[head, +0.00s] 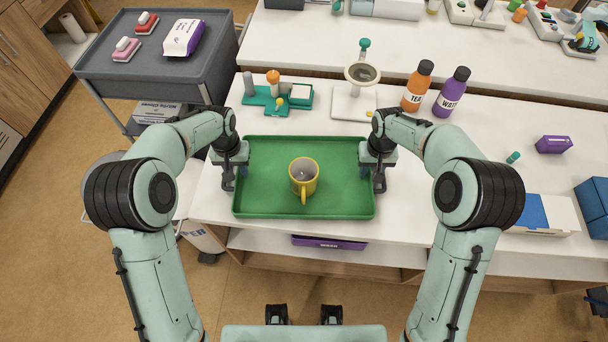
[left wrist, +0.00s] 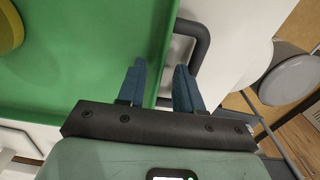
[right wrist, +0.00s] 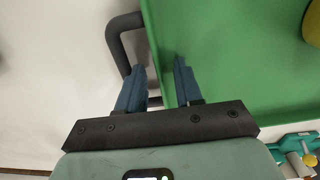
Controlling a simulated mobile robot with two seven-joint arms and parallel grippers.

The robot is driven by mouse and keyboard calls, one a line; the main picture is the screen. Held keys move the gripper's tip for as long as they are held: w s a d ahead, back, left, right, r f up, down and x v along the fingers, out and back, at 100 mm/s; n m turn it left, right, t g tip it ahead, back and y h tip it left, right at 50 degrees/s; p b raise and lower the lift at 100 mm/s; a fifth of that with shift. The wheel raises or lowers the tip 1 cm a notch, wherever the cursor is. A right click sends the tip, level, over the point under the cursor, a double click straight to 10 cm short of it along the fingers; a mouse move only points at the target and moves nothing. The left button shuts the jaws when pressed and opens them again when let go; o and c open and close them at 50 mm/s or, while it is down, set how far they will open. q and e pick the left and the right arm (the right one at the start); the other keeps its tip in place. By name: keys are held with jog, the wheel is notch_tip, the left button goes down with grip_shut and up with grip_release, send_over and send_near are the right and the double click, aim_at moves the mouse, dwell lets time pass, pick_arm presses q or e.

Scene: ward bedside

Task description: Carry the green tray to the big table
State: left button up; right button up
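The green tray (head: 345,155) lies flat on a white-topped table, with a yellow mug (head: 303,182) standing upright on it. It has a dark loop handle on each short side; these show in the left wrist view (left wrist: 203,42) and right wrist view (right wrist: 114,40). My left gripper (head: 236,183) is at the left handle, my right gripper (head: 372,181) at the right one. In both wrist views the blue fingers are apart, one over the tray's green edge and one over the handle area. Whether they touch the handles is hard to tell.
Behind the tray stand a teal rack (head: 278,97), a white stand with a round top (head: 354,100), an orange bottle (head: 416,88) and a purple bottle (head: 452,93). A grey cart (head: 150,75) is at the left. Another white counter (head: 400,45) runs along the back.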

pick_arm(q)
grip_shut()
pick_arm(e)
grip_shut()
pick_arm(q)
jog(key=shift+w, duration=0.1)
pick_arm(e)
jog(key=shift+w, duration=0.1)
dwell(1.1)
